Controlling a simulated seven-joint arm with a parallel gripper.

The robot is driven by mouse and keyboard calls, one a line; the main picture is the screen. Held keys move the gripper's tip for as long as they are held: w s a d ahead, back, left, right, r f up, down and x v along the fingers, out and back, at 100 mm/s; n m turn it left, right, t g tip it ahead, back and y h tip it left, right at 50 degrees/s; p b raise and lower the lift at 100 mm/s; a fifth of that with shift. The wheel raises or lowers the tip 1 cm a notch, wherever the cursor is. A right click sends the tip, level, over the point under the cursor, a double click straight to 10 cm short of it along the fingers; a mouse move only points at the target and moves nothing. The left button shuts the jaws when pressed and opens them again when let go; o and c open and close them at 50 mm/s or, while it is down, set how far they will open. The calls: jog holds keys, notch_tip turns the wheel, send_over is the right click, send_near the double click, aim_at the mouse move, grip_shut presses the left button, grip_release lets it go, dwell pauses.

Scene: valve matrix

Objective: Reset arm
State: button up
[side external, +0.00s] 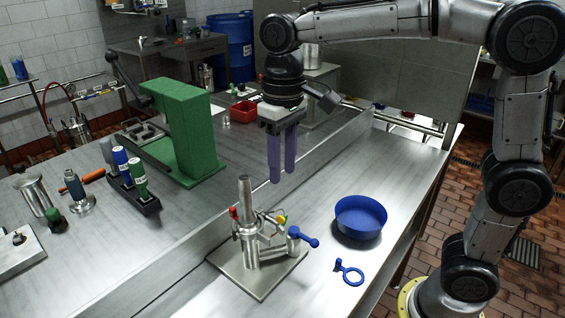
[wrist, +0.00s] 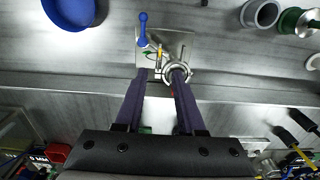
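My gripper (side external: 282,178) points down and hangs in the air behind and above the valve stand. Its two long purple fingers are apart with nothing between them, and the gap also shows in the wrist view (wrist: 160,74). The valve stand (side external: 249,235) is upright on a square metal plate (side external: 262,280), with a tapered metal post, small red, yellow and green knobs, and a blue lever handle (side external: 303,237) pointing right. In the wrist view the stand (wrist: 177,70) appears by the fingertips, with its blue handle (wrist: 142,28) pointing up in the picture. No contact shows.
A round blue bowl (side external: 360,217) and a blue ring-shaped piece (side external: 350,273) rest on the steel table right of the stand. A green press (side external: 182,130) stands behind a low metal ledge, near a rack of bottles (side external: 135,190).

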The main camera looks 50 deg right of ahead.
jog(key=s+d+r+m+t, duration=0.1)
jog(key=s+d+t, duration=0.1)
jog(key=s+d, duration=0.35)
jog(key=s+d+t, duration=0.2)
jog(key=s, duration=0.7)
notch_tip(320, 180, down, 5)
jog(key=s+d+n+t, duration=0.1)
jog(key=s, duration=0.1)
jog(key=shift+s+f+t, duration=0.15)
jog(key=shift+s+t, duration=0.15)
jog(key=shift+s, duration=0.05)
